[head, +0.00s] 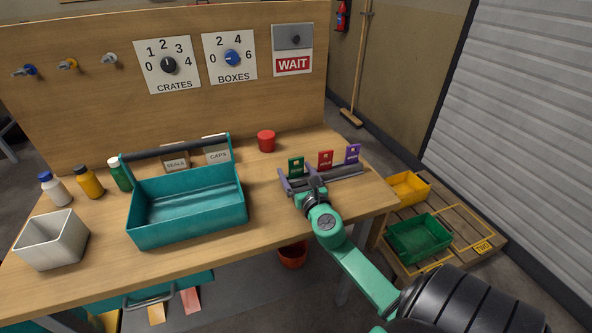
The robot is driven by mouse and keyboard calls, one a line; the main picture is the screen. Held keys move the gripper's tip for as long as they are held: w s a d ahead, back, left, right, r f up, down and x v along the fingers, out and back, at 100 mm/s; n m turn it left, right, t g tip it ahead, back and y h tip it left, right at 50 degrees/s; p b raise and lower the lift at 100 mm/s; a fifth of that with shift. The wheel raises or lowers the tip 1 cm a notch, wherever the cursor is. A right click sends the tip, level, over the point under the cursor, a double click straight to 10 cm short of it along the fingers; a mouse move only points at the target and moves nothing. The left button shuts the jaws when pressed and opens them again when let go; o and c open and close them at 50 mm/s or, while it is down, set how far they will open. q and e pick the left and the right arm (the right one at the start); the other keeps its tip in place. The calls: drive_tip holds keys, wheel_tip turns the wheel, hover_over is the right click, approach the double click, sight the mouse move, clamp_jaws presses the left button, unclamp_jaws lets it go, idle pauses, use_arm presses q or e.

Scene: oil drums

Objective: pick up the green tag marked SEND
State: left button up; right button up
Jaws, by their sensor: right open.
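The green tag (296,166) stands upright in a dark grey rack (346,176) near the right end of the workbench; its lettering is too small to read. A red tag (325,160) and a purple tag (352,153) stand to its right in the same rack. My right gripper (301,182) is open, just in front of the green tag and low over the rack's left end. It hides the tag's lower part, and I cannot tell whether the fingers touch it. My left gripper is not in view.
A red cup (266,141) stands behind and left of the rack. A teal tote (188,213) with a dark handle fills the middle of the bench (269,206). A panel (110,105) with dials and a WAIT sign (293,65) rises behind.

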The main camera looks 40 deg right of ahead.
drive_tip(key=c, duration=1.4)
drive_tip(key=shift+r, duration=0.1)
